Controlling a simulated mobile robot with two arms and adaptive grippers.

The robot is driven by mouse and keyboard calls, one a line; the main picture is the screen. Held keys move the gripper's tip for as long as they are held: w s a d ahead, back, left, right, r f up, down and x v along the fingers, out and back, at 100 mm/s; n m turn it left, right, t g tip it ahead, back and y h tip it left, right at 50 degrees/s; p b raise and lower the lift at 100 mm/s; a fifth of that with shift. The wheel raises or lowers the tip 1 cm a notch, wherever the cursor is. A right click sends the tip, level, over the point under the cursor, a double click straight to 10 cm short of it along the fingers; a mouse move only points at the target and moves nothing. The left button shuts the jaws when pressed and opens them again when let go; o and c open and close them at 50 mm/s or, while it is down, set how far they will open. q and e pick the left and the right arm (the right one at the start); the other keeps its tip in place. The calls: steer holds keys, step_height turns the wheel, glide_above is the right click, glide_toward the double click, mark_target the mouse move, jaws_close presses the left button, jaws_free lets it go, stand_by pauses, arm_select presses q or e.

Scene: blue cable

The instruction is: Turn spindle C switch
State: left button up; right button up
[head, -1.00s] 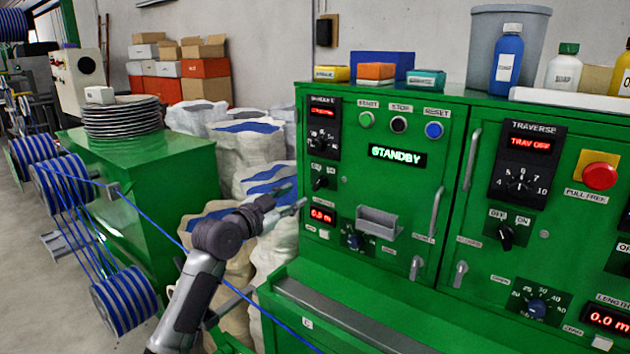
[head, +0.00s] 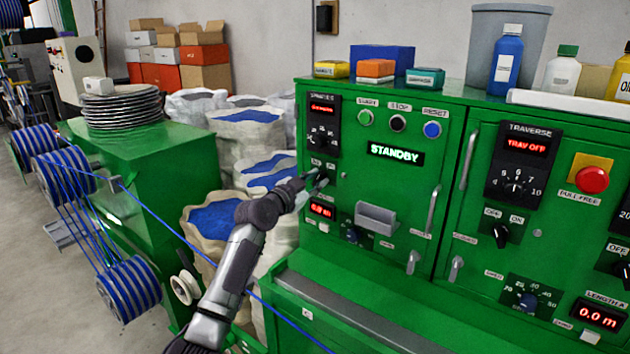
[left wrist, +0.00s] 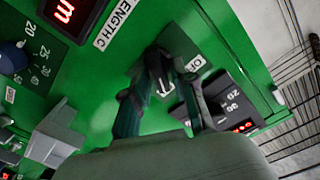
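The spindle C switch is the small dark rotary switch below the spindle dial at the left of the green cabinet. In the head view my left gripper (head: 318,181) reaches it from the left and mostly covers it. In the left wrist view the switch knob (left wrist: 160,70), with a pale line on it, sits on a dark plate between the two fingers of my left gripper (left wrist: 166,88). The fingers stand apart, one on each side of the knob. Whether they touch it is unclear. My right gripper is out of view.
A spindle dial panel (head: 322,130) is just above the switch and a red length display (head: 321,209) below it. A grey tray (head: 376,217) juts from the panel to the right. The green STANDBY display (head: 396,153) is lit. A blue cable (head: 180,236) runs past my left arm.

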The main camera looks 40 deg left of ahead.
arm_select(q)
jaws_close()
steer(key=shift+n, duration=0.6)
steer(key=n, duration=0.3)
steer(key=shift+a, duration=0.1)
steer(key=n, duration=0.4)
steer(key=shift+a+n, duration=0.1)
steer(key=shift+n, duration=0.2)
steer(key=shift+a+n+p, duration=0.1)
steer(key=shift+n+p, duration=0.5)
steer(key=shift+n, duration=0.9)
steer(key=shift+o, duration=1.9)
jaws_free()
